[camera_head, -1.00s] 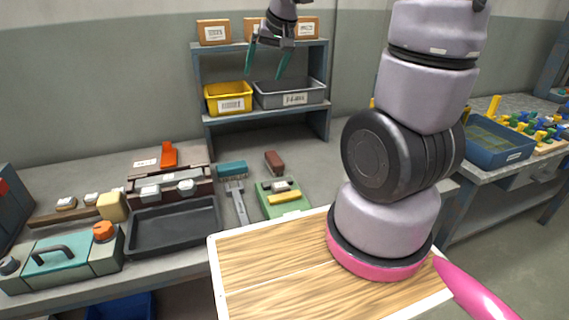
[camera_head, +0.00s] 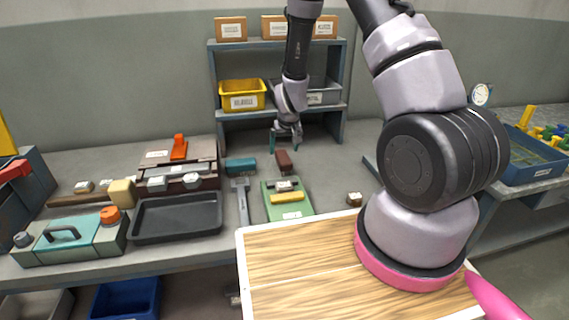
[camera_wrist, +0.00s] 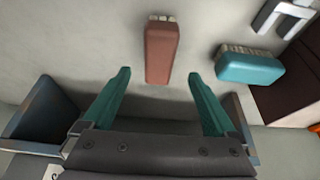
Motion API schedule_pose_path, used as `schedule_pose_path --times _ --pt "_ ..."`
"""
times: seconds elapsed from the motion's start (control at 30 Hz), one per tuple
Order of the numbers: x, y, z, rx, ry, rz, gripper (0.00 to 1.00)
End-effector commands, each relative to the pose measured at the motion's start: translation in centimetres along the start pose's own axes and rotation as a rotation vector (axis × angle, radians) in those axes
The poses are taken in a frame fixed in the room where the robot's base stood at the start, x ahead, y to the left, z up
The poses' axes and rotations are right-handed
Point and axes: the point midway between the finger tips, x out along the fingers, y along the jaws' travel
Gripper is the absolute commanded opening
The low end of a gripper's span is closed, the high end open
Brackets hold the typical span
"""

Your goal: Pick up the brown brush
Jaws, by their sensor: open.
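The brown brush (camera_head: 283,160) is a small reddish-brown block lying on the grey bench, right of the teal brush (camera_head: 241,166). In the wrist view the brown brush (camera_wrist: 161,52) lies upright in the picture, with pale bristles showing at its top end. My gripper (camera_head: 285,138) is above the bench near the brown brush, in front of the shelf. In the wrist view my gripper's (camera_wrist: 158,80) two teal fingers are spread wide and empty. The near end of the brown brush reaches about between the fingertips; they do not appear to touch it.
The teal brush (camera_wrist: 249,66) lies to the right in the wrist view. A green block with a yellow piece (camera_head: 287,200), a grey tool (camera_head: 241,200) and a dark tray (camera_head: 178,217) lie nearby. The shelf (camera_head: 277,112) with bins stands close behind my gripper.

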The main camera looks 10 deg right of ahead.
Motion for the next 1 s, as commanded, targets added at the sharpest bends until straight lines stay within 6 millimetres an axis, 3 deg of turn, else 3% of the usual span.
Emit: schedule_pose_path --times 0.53,1.0 --pt "6.3 0.2 0.2 0.001 -0.002 -0.001 0.93" --pt "6.7 0.2 0.2 0.001 -0.001 -0.001 0.93"
